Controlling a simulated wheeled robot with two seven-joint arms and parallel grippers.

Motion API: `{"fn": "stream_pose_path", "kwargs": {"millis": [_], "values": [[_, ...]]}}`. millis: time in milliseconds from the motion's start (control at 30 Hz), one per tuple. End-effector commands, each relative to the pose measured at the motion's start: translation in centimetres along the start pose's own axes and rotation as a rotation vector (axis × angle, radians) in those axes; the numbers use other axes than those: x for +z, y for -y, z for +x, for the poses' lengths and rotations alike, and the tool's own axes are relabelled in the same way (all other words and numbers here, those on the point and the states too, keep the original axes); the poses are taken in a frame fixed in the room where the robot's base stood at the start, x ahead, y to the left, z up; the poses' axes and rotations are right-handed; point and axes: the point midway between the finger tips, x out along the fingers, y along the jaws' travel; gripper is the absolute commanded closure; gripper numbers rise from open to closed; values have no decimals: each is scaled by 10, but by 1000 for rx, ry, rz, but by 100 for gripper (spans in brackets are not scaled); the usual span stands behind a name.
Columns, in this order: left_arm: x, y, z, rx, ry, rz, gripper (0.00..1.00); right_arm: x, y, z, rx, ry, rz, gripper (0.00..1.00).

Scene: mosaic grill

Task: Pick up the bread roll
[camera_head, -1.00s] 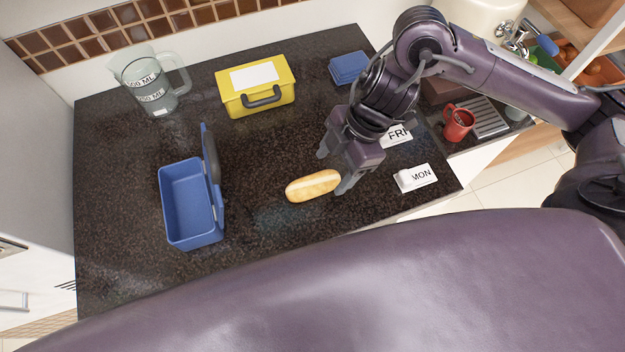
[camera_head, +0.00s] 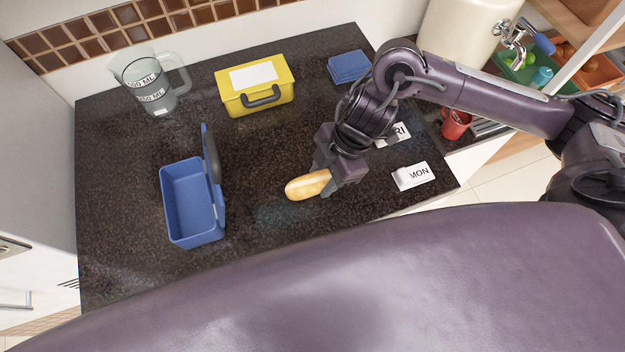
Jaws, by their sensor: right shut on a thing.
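The bread roll (camera_head: 303,187) is a golden, elongated loaf on the dark speckled counter, right of the open blue box. My right gripper (camera_head: 326,180) is over the roll's right end, with its fingers closed on it. That end of the roll is hidden by the gripper. The roll appears to be at counter height; I cannot tell if it is lifted clear. My left gripper is not in view.
An open blue lunch box (camera_head: 192,205) stands left of the roll. A yellow box (camera_head: 254,84) and a measuring jug (camera_head: 150,85) stand at the back. A blue container (camera_head: 348,67) is at the back right. A white MON block (camera_head: 412,176) lies right of my gripper.

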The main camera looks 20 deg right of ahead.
Motion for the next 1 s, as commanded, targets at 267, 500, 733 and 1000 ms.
{"fn": "stream_pose_path", "kwargs": {"millis": [267,500,733,1000], "values": [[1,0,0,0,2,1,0,-1,0,-2,1,-1,-1,83],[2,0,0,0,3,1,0,-9,-1,-22,4,-1,-5,83],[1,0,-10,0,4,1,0,-31,-3,-78,11,3,-7,83],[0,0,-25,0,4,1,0,-57,-2,-140,8,2,-4,83]]}}
